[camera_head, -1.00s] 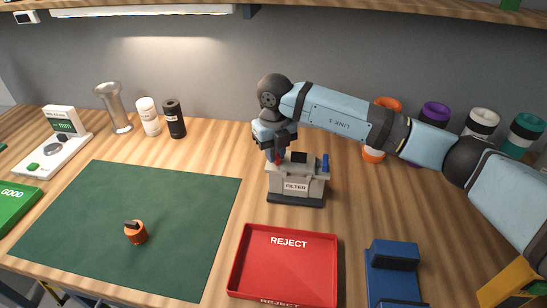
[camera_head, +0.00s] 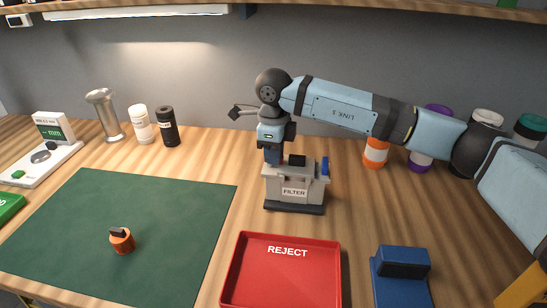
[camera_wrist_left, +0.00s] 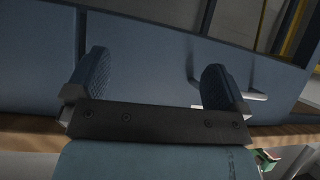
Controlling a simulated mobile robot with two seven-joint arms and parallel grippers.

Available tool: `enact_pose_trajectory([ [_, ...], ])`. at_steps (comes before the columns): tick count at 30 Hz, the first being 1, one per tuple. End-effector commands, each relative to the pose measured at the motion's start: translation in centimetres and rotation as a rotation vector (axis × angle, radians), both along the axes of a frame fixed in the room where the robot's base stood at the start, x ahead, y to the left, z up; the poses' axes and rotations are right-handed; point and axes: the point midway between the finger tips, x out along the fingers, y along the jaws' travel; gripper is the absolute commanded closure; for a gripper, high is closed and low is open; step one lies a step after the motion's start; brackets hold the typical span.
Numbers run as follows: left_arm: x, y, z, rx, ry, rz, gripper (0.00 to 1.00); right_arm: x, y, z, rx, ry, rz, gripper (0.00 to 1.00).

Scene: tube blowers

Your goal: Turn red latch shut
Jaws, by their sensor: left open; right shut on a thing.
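The grey filter box (camera_head: 294,191), labelled FILTER, stands upright on its dark base on the table, right of the green mat. My right gripper (camera_head: 272,158) points down at the left end of the box's top and is shut there. The red latch (camera_head: 281,160) shows only as a sliver beside the fingers, which hide most of it. A blue latch (camera_head: 325,165) stands upright at the right end of the box. My left gripper (camera_wrist_left: 155,85) shows only in the left wrist view, open and empty, its two blue fingers apart.
A red REJECT tray (camera_head: 283,270) lies in front of the box, with a blue block-like stand (camera_head: 402,275) to its right. The green mat (camera_head: 150,215) holds an orange part (camera_head: 122,240). Several bottles stand behind my right arm; a black one (camera_head: 168,127) stands at the back left.

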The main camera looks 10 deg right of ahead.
Motion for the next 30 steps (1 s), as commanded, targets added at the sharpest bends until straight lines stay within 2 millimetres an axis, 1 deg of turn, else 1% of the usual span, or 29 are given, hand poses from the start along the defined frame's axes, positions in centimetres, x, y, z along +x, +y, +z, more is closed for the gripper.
enact_pose_trajectory([
  [3,-0.02,-0.10,-0.37,0.000,0.000,0.000,0.00,0.12,-0.04,0.01,0.001,-0.003,0.049,1.00],
  [9,-0.02,-0.21,-0.48,-0.001,-0.001,0.001,0.00,0.16,-0.05,0.06,0.000,-0.002,0.098,1.00],
  [24,0.00,-0.28,-0.38,-0.003,-0.003,0.000,0.00,0.17,-0.05,0.13,0.001,-0.003,0.114,1.00],
  [25,0.00,-0.28,-0.38,-0.003,-0.003,0.000,0.00,0.17,-0.05,0.12,0.001,-0.003,0.114,0.78],
  [26,0.00,-0.29,-0.38,-0.003,-0.003,0.000,0.00,0.16,-0.04,0.12,0.001,-0.003,0.114,0.71],
  [27,0.00,-0.28,-0.38,-0.003,-0.003,0.000,0.00,0.16,-0.04,0.11,0.001,-0.003,0.114,0.62],
  [28,0.00,-0.29,-0.38,-0.004,-0.003,0.001,0.00,0.16,-0.05,0.10,0.000,-0.001,0.114,0.60],
  [30,0.00,-0.29,-0.38,-0.004,-0.003,0.001,0.00,0.15,-0.04,0.08,0.000,-0.001,0.113,0.60],
])
